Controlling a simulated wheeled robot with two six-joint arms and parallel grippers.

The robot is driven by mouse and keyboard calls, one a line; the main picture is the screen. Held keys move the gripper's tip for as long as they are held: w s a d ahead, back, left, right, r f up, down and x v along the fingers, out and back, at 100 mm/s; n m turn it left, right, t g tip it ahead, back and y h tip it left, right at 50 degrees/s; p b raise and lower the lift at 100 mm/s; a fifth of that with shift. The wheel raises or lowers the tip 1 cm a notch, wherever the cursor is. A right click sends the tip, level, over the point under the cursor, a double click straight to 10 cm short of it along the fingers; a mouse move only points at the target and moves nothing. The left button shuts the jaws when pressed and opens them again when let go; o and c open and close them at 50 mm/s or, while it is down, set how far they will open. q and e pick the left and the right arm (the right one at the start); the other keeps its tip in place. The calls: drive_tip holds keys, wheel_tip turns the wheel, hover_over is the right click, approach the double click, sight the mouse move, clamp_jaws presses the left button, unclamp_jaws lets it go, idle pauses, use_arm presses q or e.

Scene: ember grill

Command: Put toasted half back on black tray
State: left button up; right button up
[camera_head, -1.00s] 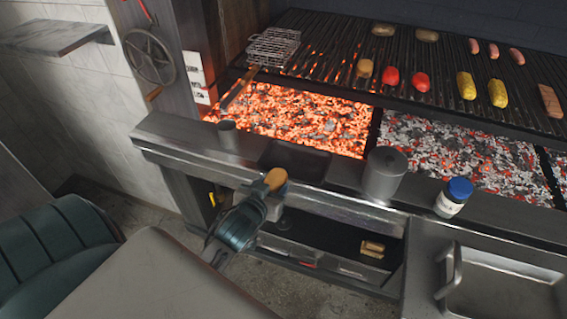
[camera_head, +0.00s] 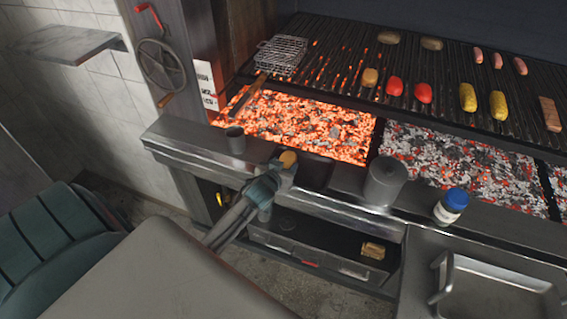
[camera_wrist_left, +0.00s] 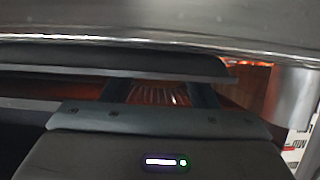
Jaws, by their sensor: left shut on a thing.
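The toasted half (camera_head: 288,157) is a small golden-orange bun piece held in my left gripper (camera_head: 283,167). In the head view it is at the left end of the black tray (camera_head: 313,174), a dark flat tray on the steel ledge in front of the embers. I cannot tell whether the half touches the tray. My left gripper is shut on it. The left wrist view shows the gripper's dark fingers (camera_wrist_left: 160,93) below a grey metal surface; the half cannot be made out there. My right gripper is not in view.
A blue-capped jar (camera_head: 451,206) is farther right. Glowing embers (camera_head: 300,123) lie just behind. A lower shelf holds a small tan block (camera_head: 373,250).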

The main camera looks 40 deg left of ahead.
use_arm(q)
drive_tip(key=shift+f, duration=0.1)
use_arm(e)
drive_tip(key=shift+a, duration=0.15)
use_arm(q)
drive_tip(key=shift+f, duration=0.15)
drive_tip(key=o, duration=0.7)
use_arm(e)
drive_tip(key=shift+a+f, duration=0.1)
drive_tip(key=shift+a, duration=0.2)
